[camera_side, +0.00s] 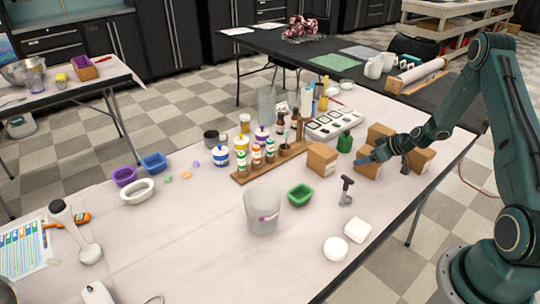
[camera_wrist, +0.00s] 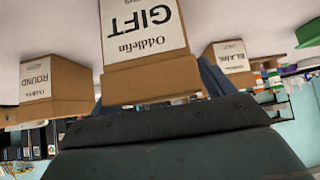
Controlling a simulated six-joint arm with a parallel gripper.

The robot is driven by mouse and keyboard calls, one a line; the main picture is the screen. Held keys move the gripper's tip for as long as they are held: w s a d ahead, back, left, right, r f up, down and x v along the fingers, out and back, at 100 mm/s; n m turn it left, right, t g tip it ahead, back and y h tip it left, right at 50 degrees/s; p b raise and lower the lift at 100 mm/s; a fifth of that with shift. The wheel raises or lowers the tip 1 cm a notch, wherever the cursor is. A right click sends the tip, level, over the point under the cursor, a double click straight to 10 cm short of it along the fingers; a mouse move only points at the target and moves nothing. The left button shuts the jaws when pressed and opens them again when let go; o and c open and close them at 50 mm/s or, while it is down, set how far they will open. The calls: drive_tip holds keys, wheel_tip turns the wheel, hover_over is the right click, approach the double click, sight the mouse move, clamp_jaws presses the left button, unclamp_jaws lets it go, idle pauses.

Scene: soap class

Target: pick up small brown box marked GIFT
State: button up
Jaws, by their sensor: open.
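The brown box marked GIFT (camera_wrist: 145,45) fills the upper middle of the wrist view, its white label upside down. In the side view, the brown box at my gripper (camera_side: 368,168) appears to be this one, though no lettering is readable there. My gripper (camera_side: 385,161) is open, low over the table at that box. One bluish finger shows against the box's left part and a darker one to its right. In the wrist view, parts of the fingers show beside the box's lower edges, partly hidden by it. I cannot tell whether they touch it.
A box marked ROUND (camera_wrist: 52,88) and another labelled box (camera_wrist: 232,65) flank it. The side view shows neighbouring brown boxes left (camera_side: 321,160), behind (camera_side: 380,133) and right (camera_side: 420,160). A green container (camera_side: 345,143) is close by. Table space in front is mostly clear.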

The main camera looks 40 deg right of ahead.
drive_tip(key=shift+c, duration=0.2)
drive_tip(key=c, duration=1.1)
drive_tip(key=shift+r, duration=0.2)
wheel_tip(320, 180, up, 20)
drive_tip(key=shift+f, duration=0.15)
idle(0.7)
